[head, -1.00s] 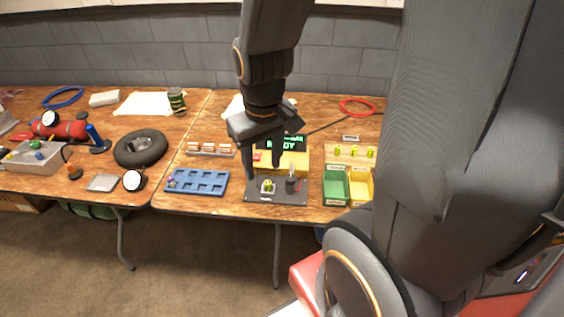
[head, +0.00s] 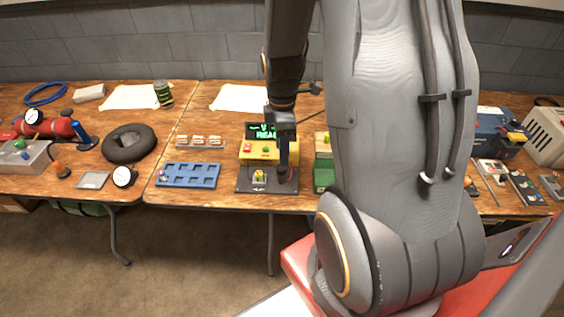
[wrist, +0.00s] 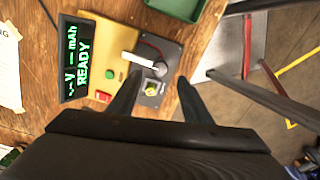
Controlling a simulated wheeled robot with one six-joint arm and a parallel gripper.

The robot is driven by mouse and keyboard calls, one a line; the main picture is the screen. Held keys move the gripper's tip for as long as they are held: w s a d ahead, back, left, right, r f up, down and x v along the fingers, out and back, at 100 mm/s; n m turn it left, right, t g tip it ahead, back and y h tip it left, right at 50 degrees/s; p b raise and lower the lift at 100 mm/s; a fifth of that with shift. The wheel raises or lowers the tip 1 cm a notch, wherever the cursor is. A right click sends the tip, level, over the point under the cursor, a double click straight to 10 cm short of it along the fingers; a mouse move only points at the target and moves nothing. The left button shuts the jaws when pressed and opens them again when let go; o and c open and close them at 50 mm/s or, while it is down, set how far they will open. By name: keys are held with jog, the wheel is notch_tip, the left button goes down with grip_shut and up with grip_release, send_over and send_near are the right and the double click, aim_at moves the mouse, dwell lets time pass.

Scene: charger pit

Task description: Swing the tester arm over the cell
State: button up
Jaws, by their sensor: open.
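The yellow tester (head: 262,158) stands on the right table; its green-lit display also shows in the wrist view (wrist: 78,62), reading READY. A dark plate (head: 245,186) lies in front of it. A yellow-green cell (head: 259,176) sits on the plate, and it also shows in the wrist view (wrist: 151,88). The tester arm is a pale bar (wrist: 137,59) on a grey post (wrist: 159,69); it points towards the tester and lies beside the cell, not over it. My gripper (wrist: 159,82) is open, its fingers either side of the post and cell area. In the head view my gripper (head: 285,172) hides the post.
A blue tray (head: 188,175) with empty pockets lies left of the plate. A rack of cells (head: 199,142) stands behind it. A green bin (head: 324,176) is close on the right, partly hidden by my arm. The table's front edge is just before the plate.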

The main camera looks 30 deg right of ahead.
jog(key=shift+f+p, duration=0.5)
jog(key=shift+f, duration=2.6)
grip_shut()
